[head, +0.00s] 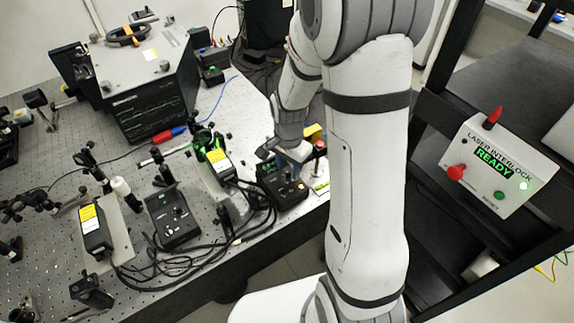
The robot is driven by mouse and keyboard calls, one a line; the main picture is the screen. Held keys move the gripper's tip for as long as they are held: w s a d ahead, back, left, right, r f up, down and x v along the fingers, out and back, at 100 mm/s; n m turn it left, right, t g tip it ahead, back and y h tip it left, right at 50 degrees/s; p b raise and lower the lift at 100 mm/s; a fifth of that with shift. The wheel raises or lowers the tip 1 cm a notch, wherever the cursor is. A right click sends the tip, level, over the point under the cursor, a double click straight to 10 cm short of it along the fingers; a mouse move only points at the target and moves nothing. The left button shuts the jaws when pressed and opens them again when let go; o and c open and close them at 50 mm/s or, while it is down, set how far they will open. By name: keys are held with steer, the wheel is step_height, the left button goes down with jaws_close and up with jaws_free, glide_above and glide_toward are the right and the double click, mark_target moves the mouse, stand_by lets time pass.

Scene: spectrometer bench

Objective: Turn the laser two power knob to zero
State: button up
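Two dark control boxes stand on the optical bench (225,100). The left control box (174,222) has small knobs on its top face and nothing over it. The right control box (284,187) has a small green-lit display and a knob low on its panel. My gripper (292,158) hangs over the back part of the right box. I cannot tell whether it touches the box or what its fingers are doing. The box labels are too small to read, so I cannot tell which one belongs to laser two.
Yellow-labelled laser heads (218,160) and (92,226) stand beside the boxes. Black cables (190,262) loop along the bench's front edge. A laser interlock box (490,168) reading READY is on the right. A large black instrument (140,85) stands at the back left.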

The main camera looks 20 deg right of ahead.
jaws_close()
steer(key=shift+a, duration=0.2)
steer(key=shift+s+d, duration=0.1)
steer(key=shift+d, duration=0.05)
stand_by(0.3)
steer(key=shift+f+n+b, duration=0.1)
steer(key=shift+n+b, duration=0.3)
steer(key=shift+n, duration=0.2)
steer(key=shift+n+b, duration=0.55)
steer(key=shift+n, duration=0.35)
steer(key=shift+n+b, duration=0.75)
steer(key=shift+n, duration=1.05)
